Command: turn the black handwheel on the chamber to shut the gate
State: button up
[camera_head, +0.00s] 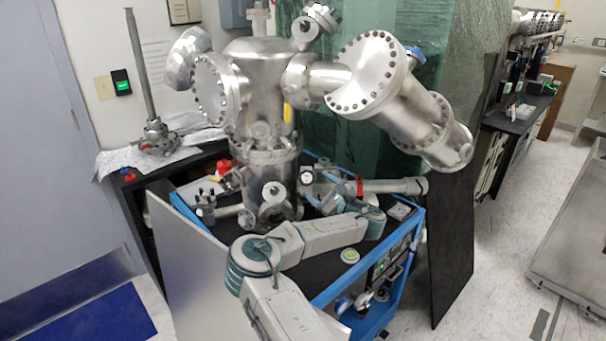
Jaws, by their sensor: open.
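The shiny metal chamber (262,90) stands upright in the middle, on a blue-framed cart (342,284). Bolted flanges ring its lower part (268,190). I cannot clearly pick out the black handwheel among the small fittings there. My arm (318,236) comes up from the bottom, bends at the elbow on the left, runs right and folds back toward the chamber's lower right side. My gripper (312,197) is small and partly lost among the fittings there. It is open, and its fingertips and any contact are too unclear to tell.
A wide pipe arm (400,105) juts right from the chamber, above my arm. A metal tube (388,186) lies right of my wrist. A black panel (455,245) leans at the cart's right. A grey panel (185,265) stands at its left. Open floor (515,225) lies farther right.

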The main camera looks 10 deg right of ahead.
aim_at(308, 180)
jog(key=p+x, duration=0.2)
jog(key=x, duration=0.6)
jog(key=shift+w+r, duration=0.1)
jog(key=shift+w, duration=0.15)
jog(key=shift+a, duration=0.1)
jog(key=c, duration=1)
